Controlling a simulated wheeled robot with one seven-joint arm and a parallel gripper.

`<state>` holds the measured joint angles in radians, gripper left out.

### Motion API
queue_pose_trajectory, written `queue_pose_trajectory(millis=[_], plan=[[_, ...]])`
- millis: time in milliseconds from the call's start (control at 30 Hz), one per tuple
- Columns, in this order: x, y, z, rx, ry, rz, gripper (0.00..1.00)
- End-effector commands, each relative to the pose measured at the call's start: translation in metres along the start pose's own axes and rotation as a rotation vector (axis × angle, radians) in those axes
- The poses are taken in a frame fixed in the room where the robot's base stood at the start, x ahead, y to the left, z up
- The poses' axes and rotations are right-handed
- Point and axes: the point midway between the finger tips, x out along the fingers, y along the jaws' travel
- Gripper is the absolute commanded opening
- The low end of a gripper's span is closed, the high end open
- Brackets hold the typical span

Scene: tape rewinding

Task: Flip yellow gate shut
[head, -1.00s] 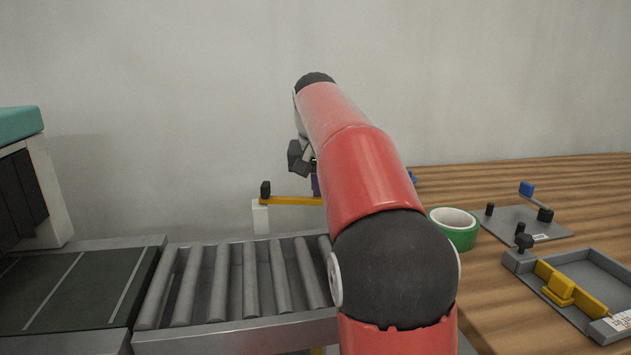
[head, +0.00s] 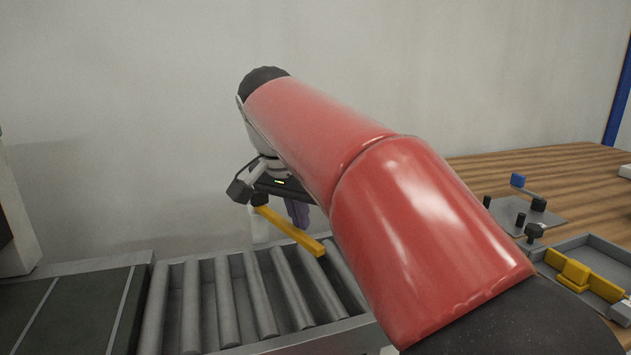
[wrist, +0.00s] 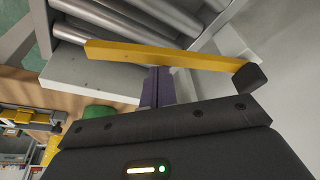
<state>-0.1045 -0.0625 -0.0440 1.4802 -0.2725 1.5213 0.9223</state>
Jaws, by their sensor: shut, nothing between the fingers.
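The yellow gate (head: 292,230) is a long bar with a black knob (head: 259,199) at its post end. In the head view my gripper (head: 298,212) is partly hidden by my arm.
The wooden table (head: 560,165) at right holds a grey plate (head: 540,215) with a blue block, and a grey tray (head: 600,252) with a yellow latch. A dark belt (head: 60,310) lies left of the rollers. Part of a green roll (wrist: 98,112) shows in the wrist view.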

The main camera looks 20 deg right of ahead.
Motion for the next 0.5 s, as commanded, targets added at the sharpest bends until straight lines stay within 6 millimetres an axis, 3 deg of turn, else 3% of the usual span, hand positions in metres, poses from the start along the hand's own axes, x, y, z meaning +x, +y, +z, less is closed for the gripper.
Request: queue_pose_trajectory(millis=[500], plan=[[-0.013, -0.019, 0.034, -0.002, 0.000, 0.000, 0.00]])
